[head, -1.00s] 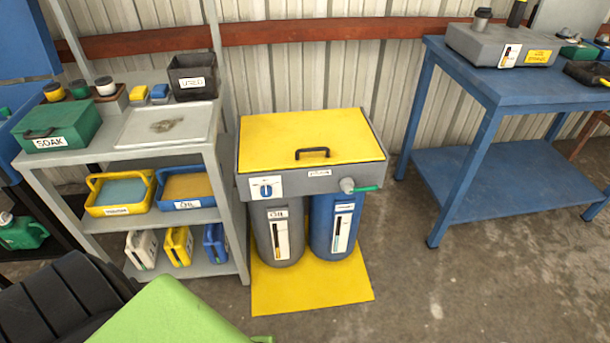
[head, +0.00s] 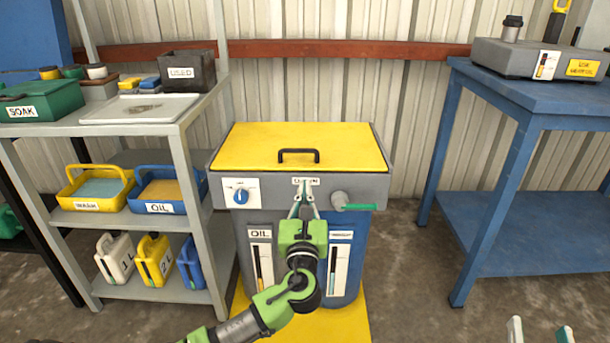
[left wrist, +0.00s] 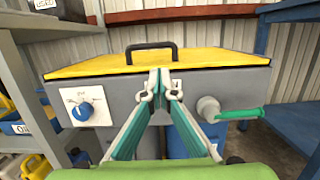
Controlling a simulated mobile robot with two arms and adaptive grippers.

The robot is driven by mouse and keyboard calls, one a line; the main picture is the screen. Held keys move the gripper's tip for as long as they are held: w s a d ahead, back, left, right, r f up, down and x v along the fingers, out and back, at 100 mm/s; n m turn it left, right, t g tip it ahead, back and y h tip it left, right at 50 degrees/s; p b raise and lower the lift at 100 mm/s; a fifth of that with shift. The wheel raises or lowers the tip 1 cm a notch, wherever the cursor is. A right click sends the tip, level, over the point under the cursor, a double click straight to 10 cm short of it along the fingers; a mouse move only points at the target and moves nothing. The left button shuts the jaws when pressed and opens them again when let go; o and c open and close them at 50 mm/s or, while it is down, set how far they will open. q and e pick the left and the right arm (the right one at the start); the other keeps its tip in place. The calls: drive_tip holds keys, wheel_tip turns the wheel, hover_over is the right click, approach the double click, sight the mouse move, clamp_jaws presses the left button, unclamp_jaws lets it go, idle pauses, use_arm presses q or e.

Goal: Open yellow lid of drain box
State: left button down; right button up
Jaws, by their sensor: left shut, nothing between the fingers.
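The yellow lid (head: 250,145) lies flat and shut on top of the grey drain box (head: 375,190). A black bar handle (head: 299,151) stands up near the lid's front edge; it also shows in the left wrist view (left wrist: 151,47). My left gripper (head: 304,186) is in front of the box's front face, below the handle, pointing at the box. Its fingertips (left wrist: 160,76) are together and empty in the left wrist view and partly cover the small front label. Whether they touch the box is unclear. My right gripper (head: 540,330) shows only two separated fingertips at the bottom right.
A blue dial (head: 241,197) and a green-handled valve (head: 358,206) are on the box front. A grey shelf (head: 160,125) with trays and jugs stands close on the left. A blue table (head: 560,108) stands right, with a floor gap between.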

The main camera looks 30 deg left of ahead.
sight(305, 165)
use_arm(q)
drive_tip(key=b+x, duration=0.2)
drive_tip(key=x, duration=0.7)
drive_tip(key=shift+w+a, duration=0.25)
use_arm(e)
drive_tip(key=s+r+t+y, duration=0.2)
drive_tip(key=s+r+t, duration=0.3)
drive_tip(key=r, duration=0.6)
drive_tip(key=shift+s+r+t, duration=0.2)
drive_tip(key=shift+r+t, duration=0.05)
drive_tip(key=shift+t, duration=0.55)
use_arm(q)
drive_tip(key=shift+r, duration=0.1)
use_arm(e)
drive_tip(key=shift+w, duration=0.1)
